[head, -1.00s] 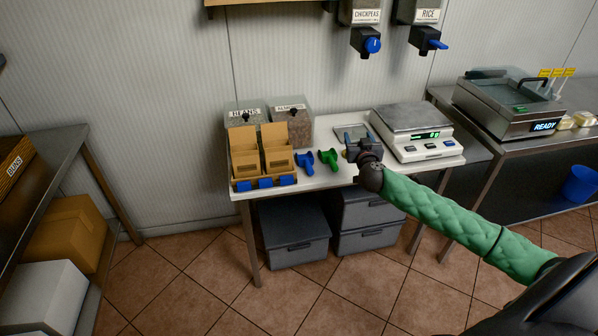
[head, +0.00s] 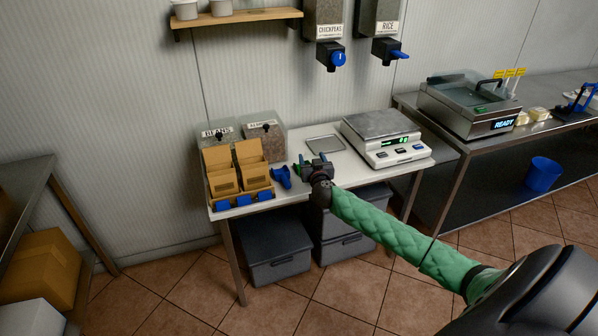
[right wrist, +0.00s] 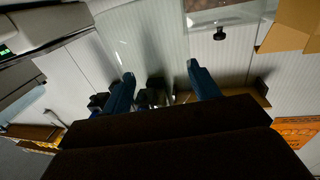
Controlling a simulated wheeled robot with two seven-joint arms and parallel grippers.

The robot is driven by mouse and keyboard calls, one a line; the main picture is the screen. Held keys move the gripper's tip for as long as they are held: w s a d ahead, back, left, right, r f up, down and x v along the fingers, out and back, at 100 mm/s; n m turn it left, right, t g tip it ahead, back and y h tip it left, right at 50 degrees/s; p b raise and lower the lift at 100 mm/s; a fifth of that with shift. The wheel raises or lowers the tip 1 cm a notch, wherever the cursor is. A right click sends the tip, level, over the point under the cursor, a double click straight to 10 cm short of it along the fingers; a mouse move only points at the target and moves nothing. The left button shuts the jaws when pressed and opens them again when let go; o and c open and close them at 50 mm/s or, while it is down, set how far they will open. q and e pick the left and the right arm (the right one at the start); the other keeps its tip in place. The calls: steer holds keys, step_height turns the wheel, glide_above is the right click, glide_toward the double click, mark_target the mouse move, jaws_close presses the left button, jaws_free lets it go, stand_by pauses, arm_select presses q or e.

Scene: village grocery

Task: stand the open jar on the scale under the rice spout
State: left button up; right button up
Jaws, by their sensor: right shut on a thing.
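The rice spout (head: 386,50) hangs on the wall above the scale. My left gripper is not in view.
Left on the table are bean bins (head: 222,131), brown cardboard boxes (head: 252,172) and a blue scoop (head: 281,176). A flat grey tray (head: 325,143) lies left of the scale. The chickpeas spout (head: 330,55) hangs left of the rice spout. A sealing machine (head: 468,105) stands on the right counter.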

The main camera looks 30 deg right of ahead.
steer(key=shift+w+a+f, duration=0.55)
steer(key=shift+w+f, duration=0.1)
steer(key=shift+f, duration=0.5)
steer(key=shift+w+a+f, duration=0.5)
steer(key=shift+w+f, duration=0.15)
steer(key=shift+f, duration=0.5)
steer(key=shift+w+a+f, duration=0.55)
steer(key=shift+w+f, duration=0.1)
steer(key=shift+f, duration=0.5)
